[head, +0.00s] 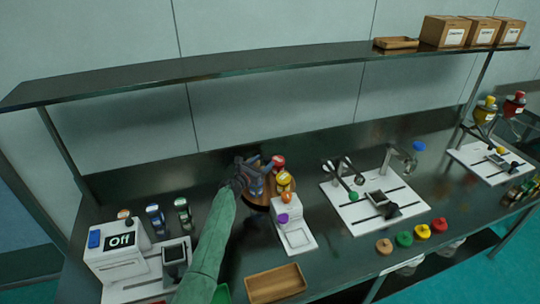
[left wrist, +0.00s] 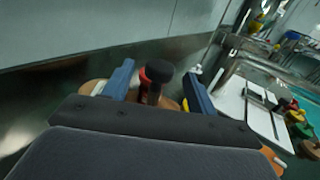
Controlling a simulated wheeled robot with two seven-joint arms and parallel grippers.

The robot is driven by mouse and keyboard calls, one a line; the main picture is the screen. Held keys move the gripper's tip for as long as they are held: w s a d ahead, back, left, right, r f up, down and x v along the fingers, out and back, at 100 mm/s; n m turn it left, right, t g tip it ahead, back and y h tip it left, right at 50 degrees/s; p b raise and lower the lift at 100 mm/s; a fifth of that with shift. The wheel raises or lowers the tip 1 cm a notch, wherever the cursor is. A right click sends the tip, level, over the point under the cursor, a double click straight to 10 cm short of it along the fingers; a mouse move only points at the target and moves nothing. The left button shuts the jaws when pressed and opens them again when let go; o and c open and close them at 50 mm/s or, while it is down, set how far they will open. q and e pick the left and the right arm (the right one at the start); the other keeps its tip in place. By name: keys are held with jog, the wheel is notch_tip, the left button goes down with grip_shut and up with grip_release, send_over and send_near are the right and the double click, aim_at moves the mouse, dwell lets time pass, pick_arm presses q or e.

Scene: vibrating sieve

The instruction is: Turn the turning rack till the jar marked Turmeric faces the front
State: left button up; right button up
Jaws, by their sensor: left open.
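The turning rack (head: 256,201) is a round wooden disc at the centre of the counter, partly hidden by my left gripper. On its right side stand a red-lidded jar (head: 279,162) and a yellow-lidded jar (head: 284,181). Their labels are too small to read, so I cannot tell which jar is Turmeric. My left gripper (head: 263,171) is open over the rack. In the left wrist view its blue fingers (left wrist: 158,88) stand either side of a dark knob-topped post (left wrist: 159,72), with something red beside it. Contact cannot be told. My right gripper is out of view.
A white device (head: 296,232) stands just in front of the rack. A machine reading "Off" (head: 114,252) is at left, with several small bottles behind it. A wooden tray (head: 275,284) lies at the front. A long shelf (head: 270,68) runs above the back.

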aim_at(270, 157)
pick_arm(q)
jog(key=x, duration=0.4)
jog(key=shift+w+d, duration=0.15)
jog(key=shift+w, duration=0.05)
jog(key=shift+w+d+p, duration=0.3)
jog(key=shift+w, duration=0.05)
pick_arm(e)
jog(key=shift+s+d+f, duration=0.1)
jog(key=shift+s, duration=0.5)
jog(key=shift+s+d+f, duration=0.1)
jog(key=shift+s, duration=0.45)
pick_arm(q)
jog(key=c, duration=1.2)
grip_shut()
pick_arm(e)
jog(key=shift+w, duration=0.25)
pick_arm(q)
jog(key=shift+f, duration=0.1)
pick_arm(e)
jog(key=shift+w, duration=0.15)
